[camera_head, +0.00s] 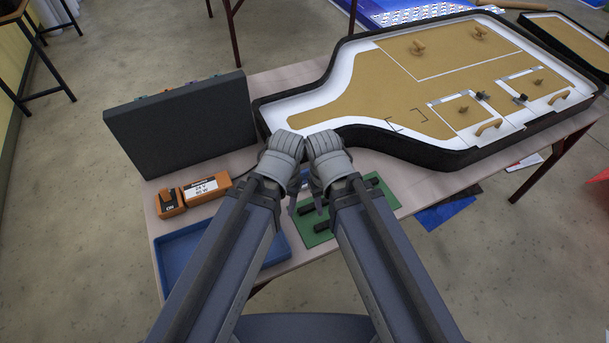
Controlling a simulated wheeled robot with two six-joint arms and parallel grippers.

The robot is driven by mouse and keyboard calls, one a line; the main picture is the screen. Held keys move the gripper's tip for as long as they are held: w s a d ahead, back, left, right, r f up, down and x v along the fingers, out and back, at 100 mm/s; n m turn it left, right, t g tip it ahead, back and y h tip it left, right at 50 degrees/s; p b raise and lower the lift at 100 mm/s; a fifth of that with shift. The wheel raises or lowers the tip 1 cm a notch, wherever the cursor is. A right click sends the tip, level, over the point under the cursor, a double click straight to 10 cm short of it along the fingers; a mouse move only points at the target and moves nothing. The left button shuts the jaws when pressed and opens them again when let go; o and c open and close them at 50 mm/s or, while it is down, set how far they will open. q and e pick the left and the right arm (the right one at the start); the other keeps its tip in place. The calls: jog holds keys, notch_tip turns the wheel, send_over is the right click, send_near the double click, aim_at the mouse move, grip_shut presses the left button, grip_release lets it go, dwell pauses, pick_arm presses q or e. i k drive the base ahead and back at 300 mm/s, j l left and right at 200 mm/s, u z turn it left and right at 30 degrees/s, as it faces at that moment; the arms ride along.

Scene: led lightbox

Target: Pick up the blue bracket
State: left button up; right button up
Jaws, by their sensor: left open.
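No blue bracket can be clearly made out. A small patch of blue (305,174) shows between my two wrists, mostly hidden by them, and I cannot tell what it belongs to. My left gripper (294,199) is open and points down at the left edge of the green board. My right gripper (318,200) is close beside it, over the green board, with its jaws mostly hidden by its own wrist.
The green board (374,200) bears black bars. A blue tray (172,262) lies left of it, partly behind my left arm. An orange box (208,188) and a dark upright panel (185,125) stand at left. The large black-rimmed lightbox (395,88) fills the table's back right.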

aim_at(304, 173)
jog(key=k+j+z, duration=0.15)
jog(key=l+z, duration=0.35)
jog(key=k+l+z, duration=0.1)
jog(key=l+z, duration=0.2)
